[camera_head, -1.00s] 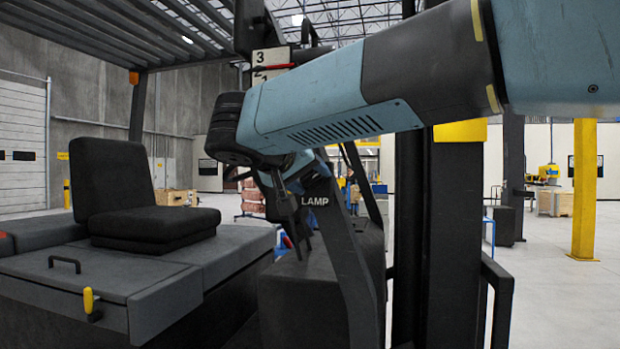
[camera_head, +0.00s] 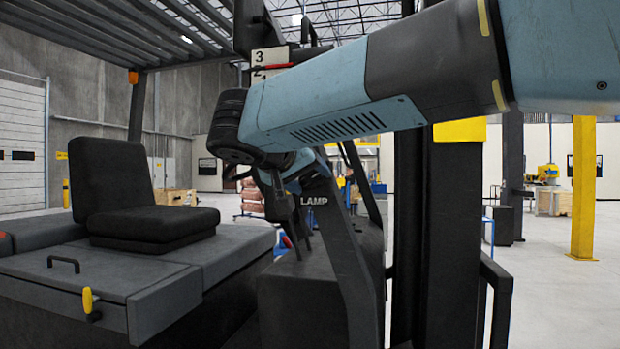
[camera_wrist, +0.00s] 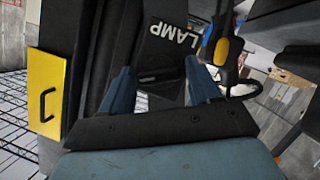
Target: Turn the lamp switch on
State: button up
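My gripper (camera_head: 290,232) is close to the left side of this post. In the wrist view my gripper (camera_wrist: 160,84) has its two blue fingers wide apart, one on each side of the dark panel below the label. Dark small detail shows between the fingers, but I cannot make out the lamp switch or its position. Contact cannot be told.
A black lever with a yellow part (camera_wrist: 221,50) stands close to the right finger in the wrist view. A vehicle seat (camera_head: 130,200) and grey body are on the left. A thick dark mast (camera_head: 455,240) stands right of the post.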

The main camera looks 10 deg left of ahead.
jog(key=shift+o, duration=1)
jog(key=shift+s, duration=0.1)
jog(key=v, duration=1.3)
jog(key=shift+s, duration=0.3)
jog(key=shift+a, duration=0.1)
jog(key=w+d+f+g+h, duration=0.1)
jog(key=w+d+f+g, duration=0.15)
jog(key=d+f, duration=0.55)
jog(key=w+d+f+g, duration=0.2)
jog(key=d+f+g, duration=0.15)
jog(key=d, duration=0.95)
jog(key=s+d+f+m+y, duration=0.1)
jog(key=s+d+f, duration=0.2)
jog(key=d+f, duration=0.3)
jog(key=s+d+f+m+g+y, duration=0.1)
jog(key=s+d+f+y, duration=0.1)
jog(key=d+f, duration=0.4)
jog(key=s+d+f+m+y, duration=0.1)
jog(key=s+d+f, duration=0.4)
jog(key=d+f, duration=0.1)
jog(key=shift+d+f+g+y, duration=0.2)
jog(key=shift+d+g+y, duration=0.05)
jog(key=shift+g+y, duration=0.15)
